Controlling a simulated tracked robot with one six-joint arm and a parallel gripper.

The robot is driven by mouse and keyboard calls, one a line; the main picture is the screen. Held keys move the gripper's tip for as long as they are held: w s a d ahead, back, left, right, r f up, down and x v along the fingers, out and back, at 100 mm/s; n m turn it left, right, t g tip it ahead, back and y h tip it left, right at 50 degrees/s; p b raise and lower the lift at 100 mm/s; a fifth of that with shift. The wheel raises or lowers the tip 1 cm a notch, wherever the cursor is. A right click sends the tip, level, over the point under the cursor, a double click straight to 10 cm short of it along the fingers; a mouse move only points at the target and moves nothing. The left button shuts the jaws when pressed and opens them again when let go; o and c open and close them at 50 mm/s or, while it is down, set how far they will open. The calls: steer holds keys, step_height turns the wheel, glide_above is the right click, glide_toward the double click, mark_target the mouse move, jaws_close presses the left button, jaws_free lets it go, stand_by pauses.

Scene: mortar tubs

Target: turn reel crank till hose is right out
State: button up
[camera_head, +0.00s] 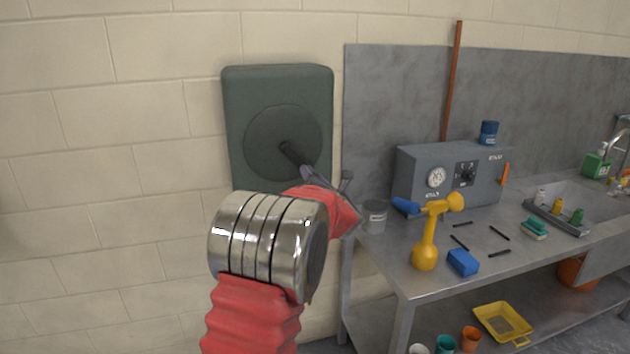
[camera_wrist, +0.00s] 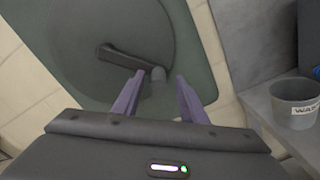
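The reel (camera_head: 235,90) is a dark green box on the wall with a round disc on its front. Its dark crank (camera_head: 290,151) sticks out from the disc. In the wrist view the crank arm (camera_wrist: 122,59) runs right from the hub to a short grey handle (camera_wrist: 157,77). My gripper (camera_head: 325,175) is in front of the reel's lower right. In the wrist view its two purple-grey fingers (camera_wrist: 160,82) are apart, with the handle in the gap between their tips and space on both sides. No hose shows in either view.
A steel bench (camera_head: 415,284) stands right of the reel. A grey tub (camera_head: 374,218) is on its near left corner, close to my gripper. A yellow spray bottle (camera_head: 426,240), blue sponge (camera_head: 463,262) and grey control box (camera_head: 450,180) are also on it. The wall left is bare.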

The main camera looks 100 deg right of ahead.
steer(key=a, duration=1.3)
steer(key=shift+s+a, duration=0.2)
steer(key=shift+a, duration=0.2)
steer(key=shift+w, duration=0.1)
